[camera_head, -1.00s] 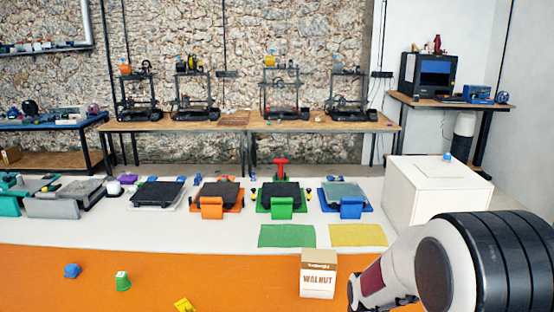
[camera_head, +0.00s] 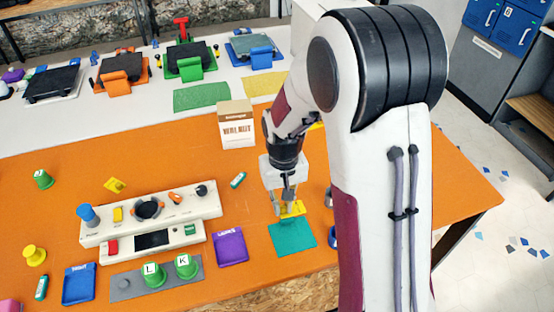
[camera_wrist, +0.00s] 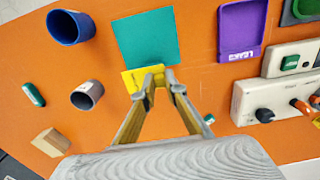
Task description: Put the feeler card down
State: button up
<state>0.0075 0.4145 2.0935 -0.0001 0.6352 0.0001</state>
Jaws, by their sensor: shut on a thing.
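The feeler card is a thin yellow piece (camera_head: 294,209), and it also shows in the wrist view (camera_wrist: 131,83). My gripper (camera_head: 284,207) is shut on it, with the fingertips (camera_wrist: 159,74) pinching one side in the wrist view. The card is at the edge of a flat teal mat (camera_head: 292,238), which is bare and also shows in the wrist view (camera_wrist: 148,38). The card seems to overlap the mat's edge. I cannot tell whether it touches the mat or the table.
A purple tray (camera_head: 230,247) lies left of the mat. A white control panel (camera_head: 150,214) with knobs stands further left. In the wrist view, a blue cup (camera_wrist: 70,27), a grey cup (camera_wrist: 87,95) and a wooden block (camera_wrist: 50,142) are nearby.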

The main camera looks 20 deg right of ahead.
jog(key=shift+w+d, duration=0.15)
jog(key=shift+d, duration=0.2)
jog(key=shift+w+d+r, duration=0.25)
jog(key=shift+w+d, duration=0.45)
jog(key=shift+w, duration=0.3)
jog(key=shift+w+d+r+n, duration=0.4)
jog(key=shift+w+d+n, duration=0.2)
jog(key=shift+w+n, duration=0.3)
jog(key=shift+w+d+r+n, duration=0.35)
jog(key=shift+w+r+n, duration=0.2)
jog(key=shift+n, duration=2)
jog(key=shift+w+d+r+n, duration=0.4)
jog(key=shift+w+r+n, duration=0.15)
jog(key=shift+n, duration=2.05)
jog(key=shift+w+d+r+n, duration=0.4)
jog(key=shift+r+n, duration=0.2)
jog(key=shift+n, duration=1.95)
jog(key=shift+f, duration=2.5)
